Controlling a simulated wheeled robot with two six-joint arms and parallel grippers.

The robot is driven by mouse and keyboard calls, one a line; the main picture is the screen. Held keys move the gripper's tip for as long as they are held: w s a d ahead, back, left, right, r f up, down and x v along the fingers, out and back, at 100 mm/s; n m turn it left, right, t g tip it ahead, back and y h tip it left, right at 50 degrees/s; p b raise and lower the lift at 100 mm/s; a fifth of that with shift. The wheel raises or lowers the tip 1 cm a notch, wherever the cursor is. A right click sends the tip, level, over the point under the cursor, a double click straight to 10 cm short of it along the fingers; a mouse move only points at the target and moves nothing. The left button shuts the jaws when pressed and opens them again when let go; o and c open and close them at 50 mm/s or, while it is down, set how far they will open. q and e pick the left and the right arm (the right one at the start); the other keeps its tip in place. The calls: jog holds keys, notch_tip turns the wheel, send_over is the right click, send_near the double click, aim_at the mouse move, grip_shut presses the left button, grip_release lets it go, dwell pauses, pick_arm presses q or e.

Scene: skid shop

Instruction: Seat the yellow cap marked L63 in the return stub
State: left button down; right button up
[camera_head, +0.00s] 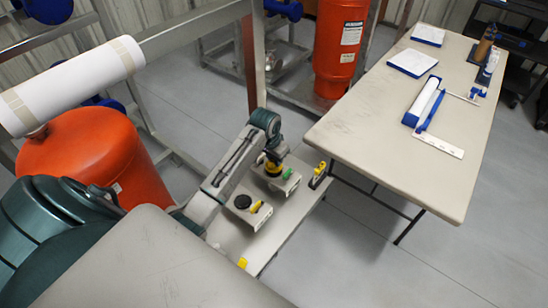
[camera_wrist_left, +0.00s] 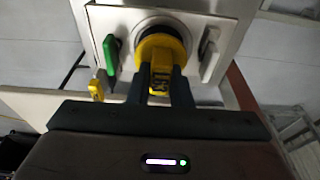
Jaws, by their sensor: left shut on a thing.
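My left gripper (camera_head: 270,166) is at the farther pale box (camera_head: 284,184) on the low bench. In the left wrist view its fingers (camera_wrist_left: 160,88) are shut on the yellow cap (camera_wrist_left: 160,48), which has a yellow tag with dark marks too small to read. The cap is in front of a round pale fitting (camera_wrist_left: 159,29) on the box face, seemingly the return stub. It hides most of the fitting, so I cannot tell whether it is seated. A green handle (camera_wrist_left: 110,54) is left of the cap and a grey one (camera_wrist_left: 211,56) right. My right gripper is not in view.
A nearer box (camera_head: 236,213) with a black disc (camera_head: 243,201) and yellow handle (camera_head: 256,207) shares the low bench (camera_head: 256,246). A yellow piece (camera_head: 319,168) is at the bench's right. A larger table (camera_head: 384,107) stands beyond, with a blue-and-white tool. Orange tanks stand behind.

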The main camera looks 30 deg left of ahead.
pick_arm(q)
jog(key=shift+f, duration=0.4)
jog(key=shift+f, duration=0.3)
jog(key=shift+f+p, duration=0.3)
dwell(0.8)
jog(key=c, duration=1.3)
grip_release()
jog(key=shift+c, duration=0.5)
